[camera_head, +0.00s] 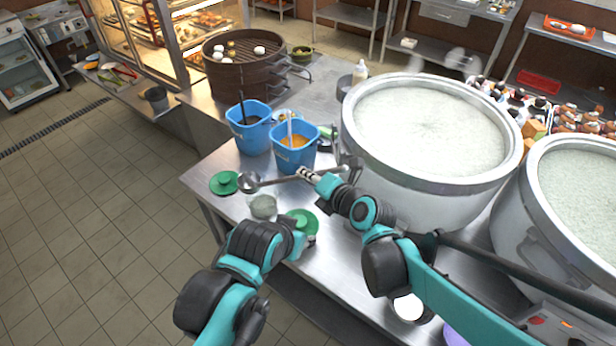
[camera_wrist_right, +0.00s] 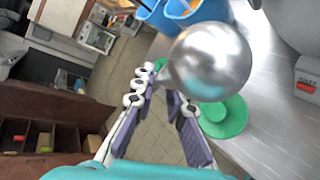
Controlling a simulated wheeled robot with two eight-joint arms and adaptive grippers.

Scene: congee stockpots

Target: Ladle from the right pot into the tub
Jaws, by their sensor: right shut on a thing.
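A steel ladle (camera_head: 248,182) is held level over the table, its bowl to the left. Its bowl (camera_wrist_right: 210,62) fills the upper middle of the right wrist view. My right gripper (camera_head: 312,177) is shut on the ladle's handle. A clear tub (camera_head: 263,207) with pale contents stands below the bowl, near the table's front edge. The right pot (camera_head: 580,195), full of pale congee, is cut off by the right edge of the head view. My left gripper (camera_head: 303,238) is at the front edge beside a green lid (camera_head: 300,221); its fingers are too hidden to judge.
The left pot (camera_head: 430,125), also full, stands behind my right arm. Two blue containers (camera_head: 250,130) with utensils stand behind the ladle. Another green lid (camera_head: 223,183) lies left of the tub. A brown steamer (camera_head: 240,75) stands at the back. Open floor lies left.

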